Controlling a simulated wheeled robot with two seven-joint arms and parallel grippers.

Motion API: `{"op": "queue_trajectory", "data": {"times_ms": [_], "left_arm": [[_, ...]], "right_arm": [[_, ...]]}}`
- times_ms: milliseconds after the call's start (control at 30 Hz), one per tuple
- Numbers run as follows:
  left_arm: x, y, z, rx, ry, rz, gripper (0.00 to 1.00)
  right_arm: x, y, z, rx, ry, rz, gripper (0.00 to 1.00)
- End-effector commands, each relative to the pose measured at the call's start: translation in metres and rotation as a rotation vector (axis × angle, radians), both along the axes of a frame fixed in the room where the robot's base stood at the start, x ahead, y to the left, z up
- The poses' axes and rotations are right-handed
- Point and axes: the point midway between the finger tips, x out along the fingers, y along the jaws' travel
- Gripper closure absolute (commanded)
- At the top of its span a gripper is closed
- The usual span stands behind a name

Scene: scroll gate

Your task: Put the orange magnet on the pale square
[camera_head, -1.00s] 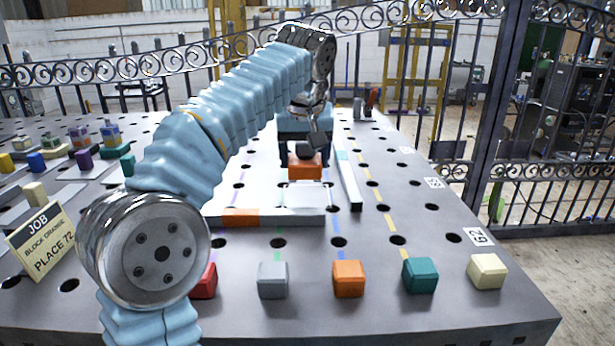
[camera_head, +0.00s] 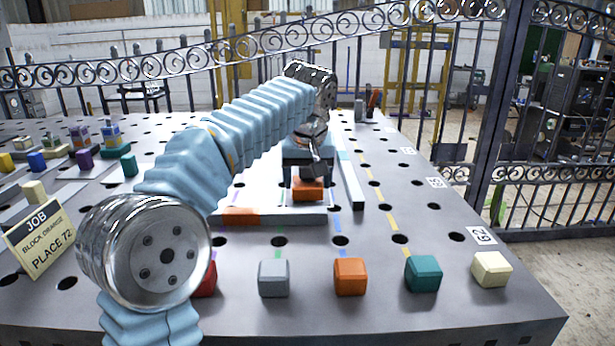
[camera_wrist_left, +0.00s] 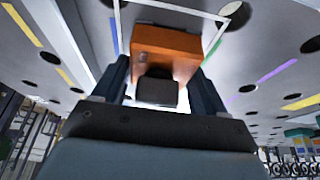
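The orange magnet (camera_head: 308,189) is a block with a dark knob, at the middle of the table in the head view. In the left wrist view the orange magnet (camera_wrist_left: 165,48) sits between my two fingers. My left gripper (camera_head: 308,178) is closed against its sides. I cannot tell whether the magnet touches the table. Pale lines (camera_wrist_left: 190,9) like part of a square outline show around the magnet in the wrist view. In the head view the arm and gripper hide part of that area. My right gripper is not in view.
A low grey bar (camera_head: 295,215) with an orange section lies in front of the magnet. Another bar (camera_head: 352,183) stands to its right. Red, grey (camera_head: 274,278), orange (camera_head: 350,277), teal (camera_head: 423,274) and cream (camera_head: 491,269) blocks line the near edge. A job sign (camera_head: 38,241) stands at left.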

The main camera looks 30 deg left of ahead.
Motion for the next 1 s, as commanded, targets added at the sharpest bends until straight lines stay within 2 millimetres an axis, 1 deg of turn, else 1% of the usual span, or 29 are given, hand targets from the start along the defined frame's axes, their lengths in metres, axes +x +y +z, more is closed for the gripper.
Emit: {"op": "queue_trajectory", "data": {"times_ms": [33,133,367,500,567,667,800,900,1000], "left_arm": [[0.000,0.000,0.000,0.000,0.000,0.000,0.20],[0.000,0.000,0.001,0.000,0.000,0.000,0.05],[0.000,0.000,0.001,0.000,0.000,0.000,0.05],[-0.001,-0.001,0.008,-0.001,-0.003,-0.001,0.05],[-0.004,-0.003,0.016,0.000,-0.002,0.000,0.05],[-0.010,-0.007,0.037,-0.002,-0.004,-0.002,0.05],[-0.021,-0.014,0.069,-0.002,-0.003,0.000,0.05],[-0.028,-0.018,0.088,-0.001,-0.003,-0.001,0.05],[-0.033,-0.022,0.100,0.001,-0.002,-0.001,0.05]], "right_arm": [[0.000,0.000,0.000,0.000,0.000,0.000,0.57],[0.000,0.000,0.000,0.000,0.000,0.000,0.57],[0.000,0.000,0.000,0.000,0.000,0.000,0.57],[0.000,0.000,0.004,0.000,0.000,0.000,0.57],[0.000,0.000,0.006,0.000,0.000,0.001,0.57],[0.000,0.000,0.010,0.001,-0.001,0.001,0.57],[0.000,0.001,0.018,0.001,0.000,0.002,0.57],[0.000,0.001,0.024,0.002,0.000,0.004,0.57],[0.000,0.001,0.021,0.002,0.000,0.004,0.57]]}}
